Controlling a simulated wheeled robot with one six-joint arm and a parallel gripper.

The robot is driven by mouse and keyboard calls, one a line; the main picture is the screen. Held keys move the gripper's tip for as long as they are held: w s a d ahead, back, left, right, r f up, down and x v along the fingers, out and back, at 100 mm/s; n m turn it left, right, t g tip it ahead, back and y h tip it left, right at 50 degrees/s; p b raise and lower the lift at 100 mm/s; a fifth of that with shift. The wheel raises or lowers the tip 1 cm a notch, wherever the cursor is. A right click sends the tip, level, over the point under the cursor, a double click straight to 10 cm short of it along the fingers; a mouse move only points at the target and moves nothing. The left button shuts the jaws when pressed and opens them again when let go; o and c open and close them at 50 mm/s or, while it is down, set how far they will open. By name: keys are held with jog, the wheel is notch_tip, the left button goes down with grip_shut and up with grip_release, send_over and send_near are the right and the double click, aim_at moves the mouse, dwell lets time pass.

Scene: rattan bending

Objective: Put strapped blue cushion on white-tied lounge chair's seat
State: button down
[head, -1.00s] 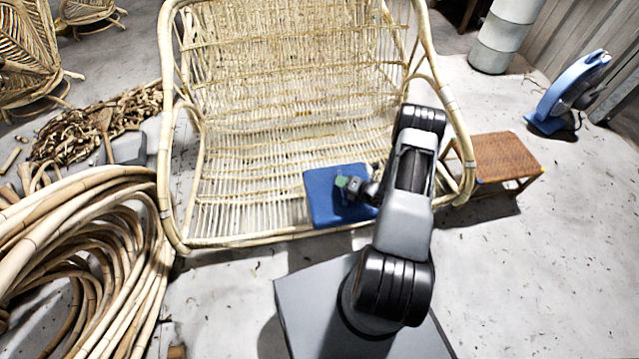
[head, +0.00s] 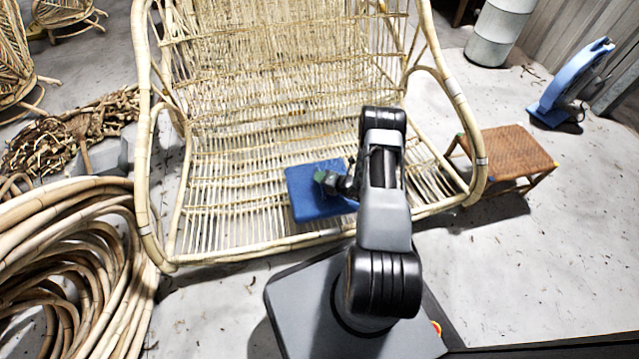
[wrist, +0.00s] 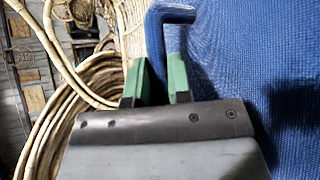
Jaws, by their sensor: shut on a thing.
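The blue cushion (head: 312,196) is held by my gripper (head: 328,180) over the front part of the rattan lounge chair's seat (head: 235,205). In the wrist view, my gripper (wrist: 160,82) has green fingers shut on the blue strap (wrist: 158,40) of the cushion (wrist: 245,70), which fills the right side. The cushion looks flat, but I cannot tell whether it touches the seat. My arm hides its right side. Pale bindings show on the chair's right arm; white ties are hard to make out.
A brown woven stool (head: 505,155) stands right of the chair. Rattan coils (head: 70,250) lie at the left, with a pile of scraps (head: 60,140) behind. A blue fan (head: 570,85) and a grey drum (head: 500,30) stand at the right.

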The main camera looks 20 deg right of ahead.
jog(key=f+b, duration=0.1)
jog(key=f, duration=0.1)
jog(key=f+b, duration=0.1)
jog(key=f, duration=0.1)
jog(key=shift+w+b, duration=0.25)
jog(key=shift+b, duration=0.1)
jog(key=shift+r, duration=0.15)
jog(key=c, duration=1.1)
grip_release()
jog(key=shift+o, duration=0.2)
